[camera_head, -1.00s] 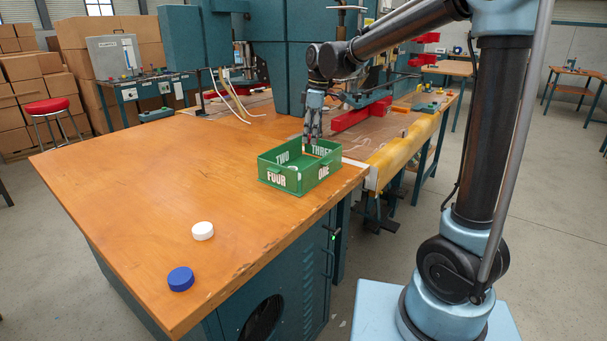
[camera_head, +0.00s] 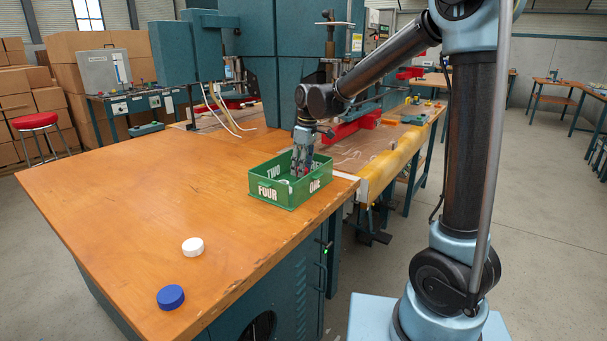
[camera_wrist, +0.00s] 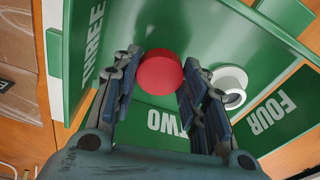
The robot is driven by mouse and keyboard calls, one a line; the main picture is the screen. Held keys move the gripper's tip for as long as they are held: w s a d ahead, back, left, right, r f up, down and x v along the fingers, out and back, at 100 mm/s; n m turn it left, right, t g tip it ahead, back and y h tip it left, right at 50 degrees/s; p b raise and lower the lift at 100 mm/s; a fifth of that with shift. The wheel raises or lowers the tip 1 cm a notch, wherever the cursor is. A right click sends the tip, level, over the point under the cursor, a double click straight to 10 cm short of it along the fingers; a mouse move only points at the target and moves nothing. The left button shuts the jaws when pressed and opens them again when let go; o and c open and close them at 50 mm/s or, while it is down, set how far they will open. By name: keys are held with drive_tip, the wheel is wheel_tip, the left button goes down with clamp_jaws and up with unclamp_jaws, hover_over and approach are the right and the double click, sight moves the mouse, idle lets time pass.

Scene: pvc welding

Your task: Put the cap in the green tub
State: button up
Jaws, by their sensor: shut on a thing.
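The green tub (camera_head: 291,200) sits on the wooden table near its right edge, with words such as FOUR, TWO and ONE on its walls. My gripper (camera_head: 299,173) reaches down into the tub from above. In the wrist view, my gripper's fingers are on both sides of a red cap (camera_wrist: 160,74) and are shut on it. The tub's green inside (camera_wrist: 225,32) surrounds the cap in that view. Whether the cap touches the tub's floor is hard to tell. A white round piece with a hole (camera_wrist: 230,87) lies inside the tub beside the right finger.
A white cap (camera_head: 193,246) and a blue cap (camera_head: 171,297) lie on the wooden table (camera_head: 120,190) toward its near corner. The table left of the tub is clear. A machine with red parts (camera_head: 349,128) stands behind the tub.

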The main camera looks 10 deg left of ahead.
sight(306, 170)
drive_tip(key=shift+f, duration=1.1)
drive_tip(key=o, duration=0.7)
drive_tip(key=shift+o, duration=0.2)
wheel_tip(306, 170, up, 12)
drive_tip(key=d, duration=0.1)
drive_tip(key=shift+d, duration=0.3)
